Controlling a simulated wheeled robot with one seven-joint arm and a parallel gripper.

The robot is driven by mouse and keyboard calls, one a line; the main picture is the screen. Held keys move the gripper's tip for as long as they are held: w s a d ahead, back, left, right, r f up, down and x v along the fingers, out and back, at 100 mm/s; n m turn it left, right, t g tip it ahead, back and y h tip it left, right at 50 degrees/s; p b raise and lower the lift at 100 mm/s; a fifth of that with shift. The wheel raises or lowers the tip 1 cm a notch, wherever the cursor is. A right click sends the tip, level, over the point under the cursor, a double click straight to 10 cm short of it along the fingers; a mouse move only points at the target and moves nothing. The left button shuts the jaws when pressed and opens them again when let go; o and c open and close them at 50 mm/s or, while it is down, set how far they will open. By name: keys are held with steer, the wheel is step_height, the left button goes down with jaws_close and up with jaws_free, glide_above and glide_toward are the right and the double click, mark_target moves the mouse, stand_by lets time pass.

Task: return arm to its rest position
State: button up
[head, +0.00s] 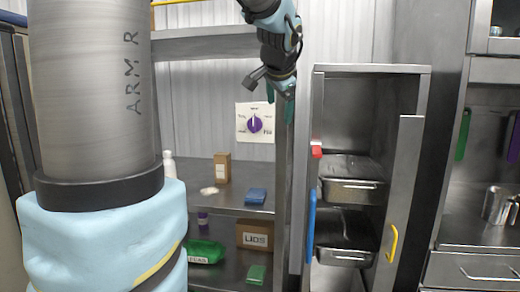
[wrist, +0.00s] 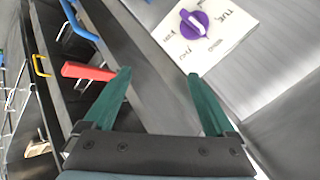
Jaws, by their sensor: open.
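My gripper (head: 280,100) hangs from my arm, high in the upper middle of the head view, in front of the corrugated wall and close to the shelf's right post. Its two green fingers point down. In the wrist view my gripper (wrist: 158,76) shows its fingers spread wide with nothing between them. A white panel with a purple knob (head: 255,124) is on the wall, below and left of the gripper in the head view. The purple knob (wrist: 194,24) also shows past the fingertips in the wrist view.
An open metal cabinet (head: 418,93) with metal trays (head: 352,190) stands right of my gripper. It has red (head: 316,150), blue (head: 311,222) and yellow (head: 392,242) handles. The shelf unit (head: 228,208) at left holds a LIDS box (head: 255,235) and a green bag (head: 205,250).

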steer(key=s+a+f+n+g, duration=0.2)
steer(key=s+f, duration=0.4)
steer(key=f, duration=0.3)
steer(key=s+a+f+n+g, duration=0.3)
steer(key=s+a+f+n, duration=0.2)
steer(key=f, duration=0.5)
steer(key=s+a+f+n+g, duration=0.2)
steer(key=s+a+f+n, duration=0.2)
steer(key=s+f, duration=0.4)
step_height(320, 180, down, 2)
steer(key=shift+s+a+f+g+y, duration=0.1)
steer(key=shift+s+a+g+y, duration=0.2)
steer(key=shift+a, duration=0.1)
